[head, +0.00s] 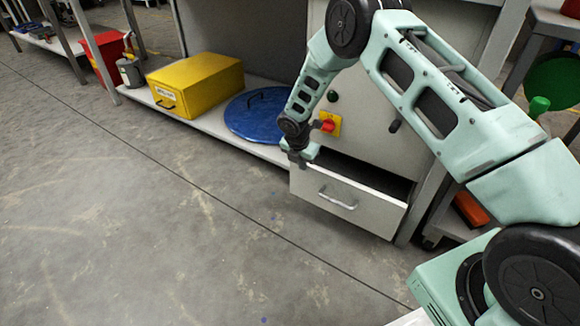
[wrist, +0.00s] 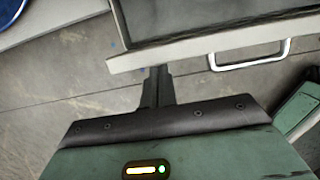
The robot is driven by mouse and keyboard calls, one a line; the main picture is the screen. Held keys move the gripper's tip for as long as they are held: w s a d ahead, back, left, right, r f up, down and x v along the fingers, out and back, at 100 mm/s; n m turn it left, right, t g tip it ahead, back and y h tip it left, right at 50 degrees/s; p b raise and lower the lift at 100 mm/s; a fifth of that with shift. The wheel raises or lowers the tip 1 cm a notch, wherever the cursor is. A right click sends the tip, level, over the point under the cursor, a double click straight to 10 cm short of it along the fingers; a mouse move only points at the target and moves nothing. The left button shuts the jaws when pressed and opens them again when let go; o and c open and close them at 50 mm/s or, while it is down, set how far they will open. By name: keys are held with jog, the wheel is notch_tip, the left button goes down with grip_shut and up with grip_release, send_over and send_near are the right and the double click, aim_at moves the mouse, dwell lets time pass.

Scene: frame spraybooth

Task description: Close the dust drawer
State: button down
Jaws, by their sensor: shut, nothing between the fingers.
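The dust drawer (head: 345,203) is a pale grey drawer low in the cabinet. It stands open, pulled out, with its dark inside showing behind the front panel. A metal bar handle (head: 337,200) is on its front. In the wrist view the drawer's front edge (wrist: 178,50) and its handle (wrist: 250,58) show just beyond the fingers. My gripper (head: 299,158) is at the left end of the drawer front. In the wrist view my gripper (wrist: 158,72) is shut and empty, its fingertips at or very near the front panel; I cannot tell whether they touch.
A yellow box (head: 195,85) and a blue round lid (head: 257,115) sit on the low shelf left of the drawer. A red and yellow switch (head: 328,124) is on the cabinet above. The floor (head: 150,230) in front is clear.

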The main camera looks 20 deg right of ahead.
jog(key=shift+w+d+p, duration=0.2)
jog(key=shift+w+d, duration=0.3)
jog(key=shift+d, duration=0.15)
jog(key=shift+w+d+p, duration=0.15)
jog(key=shift+w+d, duration=0.3)
jog(key=shift+d, duration=0.2)
jog(key=s+a+r+t+h+b, duration=0.1)
jog(key=s+a+r+b, duration=0.3)
jog(key=a+r+b, duration=0.3)
jog(key=w+d+f+b, duration=0.1)
jog(key=d+f+b, duration=0.1)
jog(key=w+d+f+b, duration=0.2)
jog(key=f+b, duration=0.1)
jog(key=w+d+f+b, duration=0.1)
jog(key=d+f+b, duration=0.1)
jog(key=shift+w+f, duration=0.15)
jog(key=shift+f, duration=0.1)
dwell(0.5)
